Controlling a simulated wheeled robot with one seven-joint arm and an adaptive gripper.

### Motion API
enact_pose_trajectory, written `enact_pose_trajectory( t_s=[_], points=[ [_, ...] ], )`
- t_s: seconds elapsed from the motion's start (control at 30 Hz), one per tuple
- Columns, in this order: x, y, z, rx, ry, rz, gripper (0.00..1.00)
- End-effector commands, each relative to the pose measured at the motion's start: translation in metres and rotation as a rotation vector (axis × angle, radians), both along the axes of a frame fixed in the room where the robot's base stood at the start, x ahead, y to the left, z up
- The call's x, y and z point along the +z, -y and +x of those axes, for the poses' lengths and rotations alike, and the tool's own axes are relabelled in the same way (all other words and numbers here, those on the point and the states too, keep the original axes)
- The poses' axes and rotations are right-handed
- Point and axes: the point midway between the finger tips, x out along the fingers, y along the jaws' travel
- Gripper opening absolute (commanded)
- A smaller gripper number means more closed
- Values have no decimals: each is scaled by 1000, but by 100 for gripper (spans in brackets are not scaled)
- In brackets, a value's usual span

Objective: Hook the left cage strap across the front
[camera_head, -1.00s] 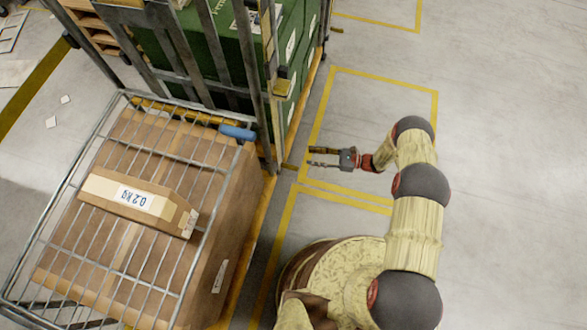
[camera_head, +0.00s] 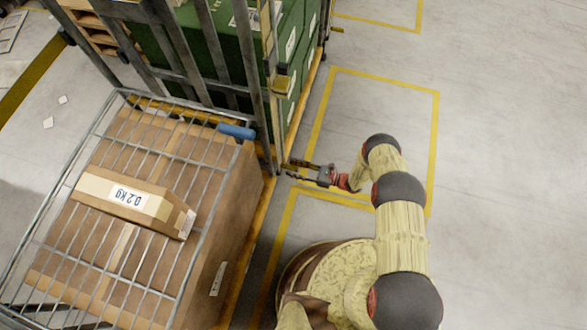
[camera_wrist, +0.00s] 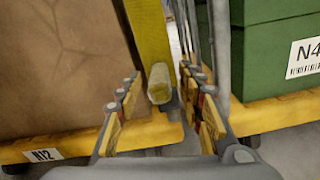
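A yellow upright strip (camera_wrist: 150,35), which looks like the strap, hangs between the brown box and the green crate in the wrist view. A pale yellow block-like end (camera_wrist: 160,84) shows at its foot. My gripper (camera_wrist: 161,74) is open, with its fingers on either side of this end in the picture; I see no contact. In the head view my gripper (camera_head: 298,169) points left, low beside the foot of the cage post. The left cage (camera_head: 60,165) holds a large brown box (camera_head: 225,220). The strap is hard to make out in the head view.
A second cage with green crates (camera_head: 215,60) stands behind, its grey posts close to my gripper. The floor (camera_head: 510,150) to the right is clear, with yellow lines.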

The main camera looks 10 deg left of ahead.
Motion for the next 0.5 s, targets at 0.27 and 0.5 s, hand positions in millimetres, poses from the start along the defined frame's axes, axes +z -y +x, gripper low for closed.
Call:
enact_pose_trajectory(
  t_s=[0.27,0.5],
  points=[
    [0,-3,0,0,0,0,38],
    [0,-3,0,1,0,0,27]
  ],
)
